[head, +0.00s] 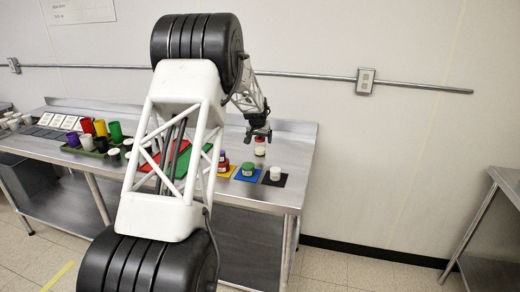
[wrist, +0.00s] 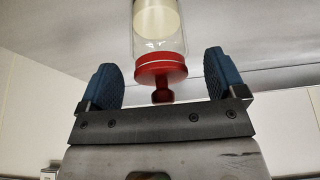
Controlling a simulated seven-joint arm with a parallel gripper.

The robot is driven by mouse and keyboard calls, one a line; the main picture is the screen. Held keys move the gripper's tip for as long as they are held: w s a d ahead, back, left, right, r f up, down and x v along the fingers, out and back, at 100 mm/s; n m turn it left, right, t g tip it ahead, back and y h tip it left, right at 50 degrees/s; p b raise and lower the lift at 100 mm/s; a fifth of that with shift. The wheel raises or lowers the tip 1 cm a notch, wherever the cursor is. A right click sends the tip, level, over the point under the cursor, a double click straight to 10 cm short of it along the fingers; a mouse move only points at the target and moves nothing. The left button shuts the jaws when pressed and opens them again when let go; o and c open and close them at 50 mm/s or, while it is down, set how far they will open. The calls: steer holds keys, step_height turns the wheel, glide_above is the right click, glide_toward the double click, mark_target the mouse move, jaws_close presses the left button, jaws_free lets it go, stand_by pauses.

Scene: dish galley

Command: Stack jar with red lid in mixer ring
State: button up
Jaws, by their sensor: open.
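The jar with red lid (head: 260,150) stands on the bare metal table toward its back right. It is clear with pale contents. In the wrist view its red lid with a knob (wrist: 161,70) lies between my two blue fingers, with a gap on each side. My gripper (head: 260,135) is open, directly above the jar and pointing down. It also shows along the bottom of the wrist view (wrist: 161,65). I cannot make out which thing is the mixer ring.
A blue mat (head: 240,178) holds a green-topped jar (head: 248,169). A black mat (head: 266,181) holds a white-topped jar (head: 275,173). Coloured cups (head: 100,128) stand farther left. My arm hides the table's middle.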

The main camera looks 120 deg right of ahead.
steer(key=shift+x, duration=0.85)
steer(key=c, duration=1.3)
steer(key=shift+o, duration=0.2)
steer(key=shift+r, duration=5.05)
